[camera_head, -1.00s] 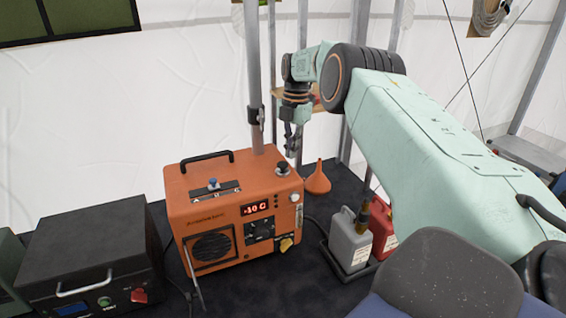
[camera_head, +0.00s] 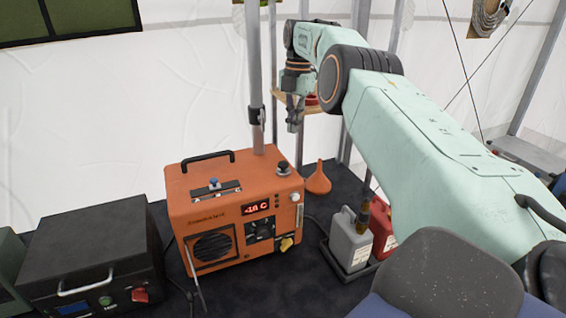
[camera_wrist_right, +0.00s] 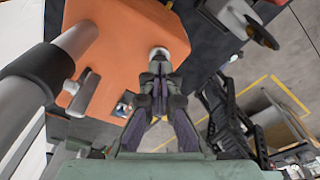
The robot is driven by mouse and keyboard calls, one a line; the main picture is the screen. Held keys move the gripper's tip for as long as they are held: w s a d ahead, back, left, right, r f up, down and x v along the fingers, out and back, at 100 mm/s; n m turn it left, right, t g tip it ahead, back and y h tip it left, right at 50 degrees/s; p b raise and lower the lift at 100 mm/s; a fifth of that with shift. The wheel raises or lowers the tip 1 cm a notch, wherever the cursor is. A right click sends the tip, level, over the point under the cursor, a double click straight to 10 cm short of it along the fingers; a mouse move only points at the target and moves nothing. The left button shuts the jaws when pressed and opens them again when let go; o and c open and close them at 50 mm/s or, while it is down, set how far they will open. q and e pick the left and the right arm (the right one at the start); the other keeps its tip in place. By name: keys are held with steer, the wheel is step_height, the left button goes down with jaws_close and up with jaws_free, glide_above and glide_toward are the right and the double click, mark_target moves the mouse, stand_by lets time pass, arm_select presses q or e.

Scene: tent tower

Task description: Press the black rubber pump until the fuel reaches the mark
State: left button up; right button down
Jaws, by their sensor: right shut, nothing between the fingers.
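The orange heater box (camera_head: 215,215) stands on the dark floor with a lit red display on its front. I cannot make out the fuel level or the mark. My left gripper is not in view.
A metal pole (camera_head: 254,80) rises close behind the heater. An orange funnel (camera_head: 317,180) stands to its right, with a grey jerrycan (camera_head: 349,243) and a red one (camera_head: 383,228) nearby. A black case (camera_head: 88,250) sits at the left.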

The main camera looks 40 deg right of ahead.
steer(key=shift+d+f, duration=0.1)
steer(key=shift+d, duration=0.05)
steer(key=shift+a, duration=0.25)
steer(key=a, duration=0.2)
steer(key=shift+s+a+r+p, duration=0.3)
steer(key=shift+s+a+r, duration=0.1)
stand_by(0.3)
steer(key=shift+w+d+f, duration=0.1)
steer(key=shift+f, duration=0.1)
glide_above(283, 166)
steer(key=w+d, duration=0.1)
steer(key=d, duration=0.1)
step_height(283, 166, down, 5)
steer(key=shift+f, duration=0.1)
steer(key=shift+w+f, duration=0.1)
steer(key=shift+f, duration=0.65)
steer(key=shift+a, duration=0.15)
